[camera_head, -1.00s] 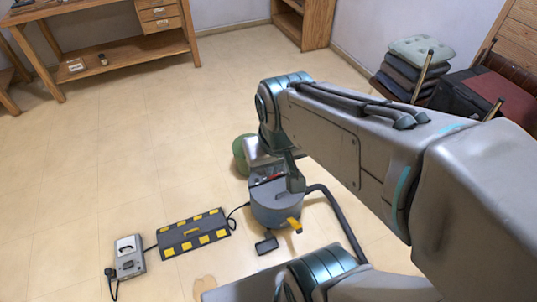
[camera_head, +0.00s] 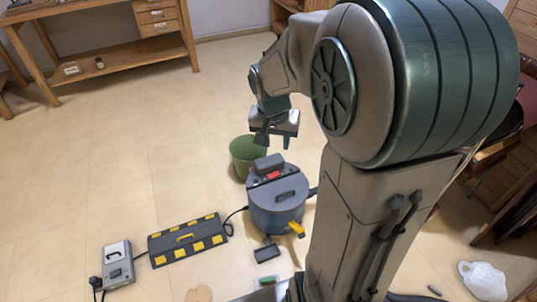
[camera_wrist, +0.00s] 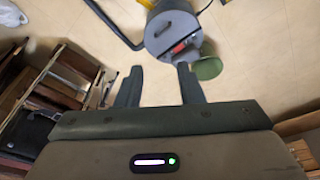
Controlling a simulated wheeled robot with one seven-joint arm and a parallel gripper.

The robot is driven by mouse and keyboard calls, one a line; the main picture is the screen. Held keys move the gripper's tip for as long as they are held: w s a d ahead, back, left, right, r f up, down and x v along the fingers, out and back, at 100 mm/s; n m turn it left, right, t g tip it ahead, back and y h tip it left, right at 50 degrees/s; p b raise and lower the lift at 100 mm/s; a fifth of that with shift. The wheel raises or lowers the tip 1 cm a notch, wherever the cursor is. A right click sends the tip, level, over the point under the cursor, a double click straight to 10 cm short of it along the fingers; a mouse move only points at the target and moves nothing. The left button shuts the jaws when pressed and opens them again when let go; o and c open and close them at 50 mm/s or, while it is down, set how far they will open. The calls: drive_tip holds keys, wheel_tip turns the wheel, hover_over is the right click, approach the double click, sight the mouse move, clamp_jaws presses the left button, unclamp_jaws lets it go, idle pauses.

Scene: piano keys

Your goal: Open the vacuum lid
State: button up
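The vacuum (camera_head: 275,217) is a round grey-blue canister standing on the floor. Its lid (camera_head: 292,185) lies flat on top, looks closed, and carries a dark handle (camera_head: 286,195) and a red switch (camera_head: 271,175). In the wrist view the vacuum lid (camera_wrist: 160,40) shows at the top, beyond my fingertips. My gripper (camera_head: 275,139) is above and behind the vacuum in the head view, apart from it. In the wrist view my gripper (camera_wrist: 159,76) has its two fingers spread with nothing between them. A yellow latch-like part (camera_head: 297,229) sticks out at the vacuum's front.
A green bucket (camera_head: 243,153) stands right behind the vacuum. A small dark pedal-like piece (camera_head: 266,253) lies in front.

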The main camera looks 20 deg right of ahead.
drive_tip(key=w+d+f+m+b, duration=0.2)
drive_tip(key=w+d+f+b, duration=0.15)
drive_tip(key=f, duration=0.55)
drive_tip(key=w+d+f+m+b, duration=0.3)
drive_tip(key=w+f+b, duration=0.2)
drive_tip(key=f, duration=0.4)
drive_tip(key=m+y+b, duration=0.2)
drive_tip(key=m+b, duration=0.4)
drive_tip(key=b, duration=0.2)
approach(290, 192)
drive_tip(key=f+b, duration=0.1)
drive_tip(key=f, duration=0.1)
drive_tip(key=w+f+b, duration=0.1)
drive_tip(key=f+b, duration=0.1)
drive_tip(key=f, duration=0.1)
drive_tip(key=f+b, duration=0.2)
drive_tip(key=shift+w+a+f, duration=0.2)
drive_tip(key=shift+w+f, duration=0.1)
drive_tip(key=shift+f, duration=0.05)
clamp_jaws()
